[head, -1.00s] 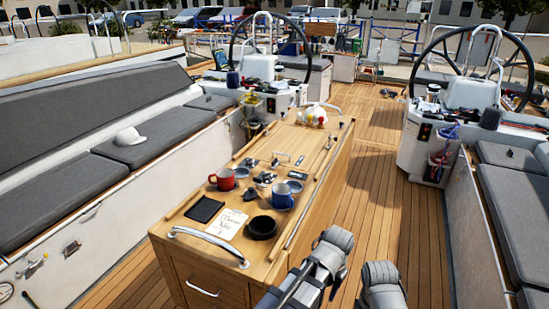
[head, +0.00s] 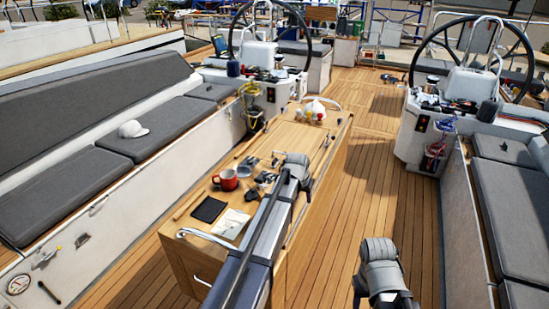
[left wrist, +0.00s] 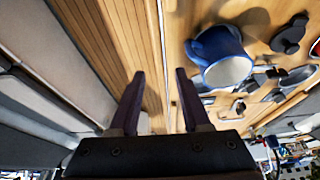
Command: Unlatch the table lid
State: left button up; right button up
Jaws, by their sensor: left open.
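The wooden cockpit table (head: 262,150) stands in mid-deck, its lid lying flat with many small things on it. My left arm reaches across the table's right part and covers the blue mug in the head view. In the left wrist view my left gripper (left wrist: 160,76) is open, with nothing between its fingers. It is near the table's long edge, with the blue mug (left wrist: 217,58) close to its right. Metal fittings show on the tabletop, but I cannot tell which one is the lid's latch. My right gripper is not visible; only part of my right arm shows.
On the table are a red mug (head: 228,179), a dark pad (head: 209,209) and a paper note (head: 231,224). A curved metal handrail (head: 205,238) crosses the near end. Bare deck (head: 385,185) lies right of the table; a cushioned bench (head: 90,180) is on the left.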

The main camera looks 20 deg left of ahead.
aim_at(274, 163)
jog(key=i+j, duration=0.35)
jog(key=j, duration=0.15)
jog(key=i+j, duration=0.35)
jog(key=j, duration=0.2)
